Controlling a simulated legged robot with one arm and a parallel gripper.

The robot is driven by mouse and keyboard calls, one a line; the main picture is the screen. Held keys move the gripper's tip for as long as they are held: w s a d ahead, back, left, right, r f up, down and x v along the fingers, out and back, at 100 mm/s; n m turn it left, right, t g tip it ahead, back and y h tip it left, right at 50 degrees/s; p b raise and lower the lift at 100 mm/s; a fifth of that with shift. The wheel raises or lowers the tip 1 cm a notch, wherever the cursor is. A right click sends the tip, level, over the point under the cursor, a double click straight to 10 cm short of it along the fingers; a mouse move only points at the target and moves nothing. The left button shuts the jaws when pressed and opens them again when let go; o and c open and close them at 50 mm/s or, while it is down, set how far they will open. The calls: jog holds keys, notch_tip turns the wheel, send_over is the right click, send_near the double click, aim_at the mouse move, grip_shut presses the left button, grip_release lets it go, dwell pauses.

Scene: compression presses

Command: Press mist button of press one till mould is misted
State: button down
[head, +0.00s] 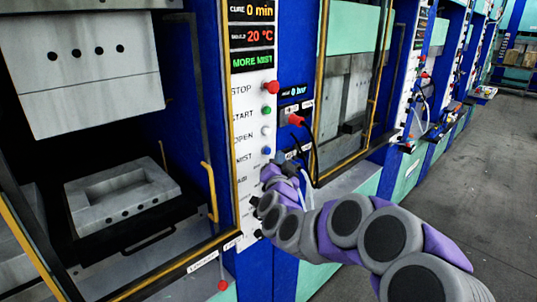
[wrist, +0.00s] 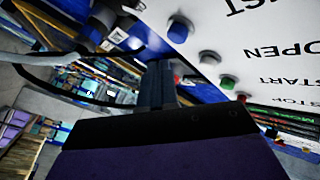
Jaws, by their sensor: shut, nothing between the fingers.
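The control panel (head: 252,130) of the press carries a column of buttons. The blue mist button (head: 266,150) is beside the label MIST; in the wrist view the blue button (wrist: 180,28) is at the top. The display (head: 252,60) reads MORE MIST, CURE 0 min and 20 °C. My gripper (head: 284,163) is shut and empty, just below and right of the mist button. In the wrist view its fingertips (wrist: 160,68) are below and left of the button, apart from it in the picture. The lower mould half (head: 120,195) lies in the open press under the upper half (head: 80,65).
Above the mist button are the white OPEN (head: 266,131), green START (head: 266,111) and red STOP (head: 271,88) buttons. More presses line the aisle; the grey floor (head: 480,190) is clear.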

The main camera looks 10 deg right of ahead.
jog(key=s+d, duration=0.1)
jog(key=s+d+b, duration=0.1)
jog(key=s, duration=0.1)
jog(key=shift+d, duration=0.1)
dwell(0.7)
jog(key=s+a+f+n+g+y, duration=0.4)
jog(key=s+a, duration=0.1)
jog(key=s, duration=0.2)
jog(key=s+a+f+n+g+y, duration=0.35)
jog(key=s+a+n, duration=0.2)
jog(key=s, duration=0.25)
jog(key=s+d+f+g+h, duration=0.1)
jog(key=s+d+f+g, duration=0.2)
jog(key=s, duration=0.8)
jog(key=s+d+f+g+h, duration=0.2)
jog(key=s+g, duration=0.4)
jog(key=s, duration=0.6)
jog(key=s+d+f+g+h, duration=0.1)
jog(key=s+d+f+g, duration=0.3)
jog(key=s, duration=0.8)
jog(key=shift+s+d+f+g, duration=0.2)
jog(key=shift+d+f+g, duration=0.15)
jog(key=shift+d, duration=0.2)
jog(key=shift+h, duration=0.25)
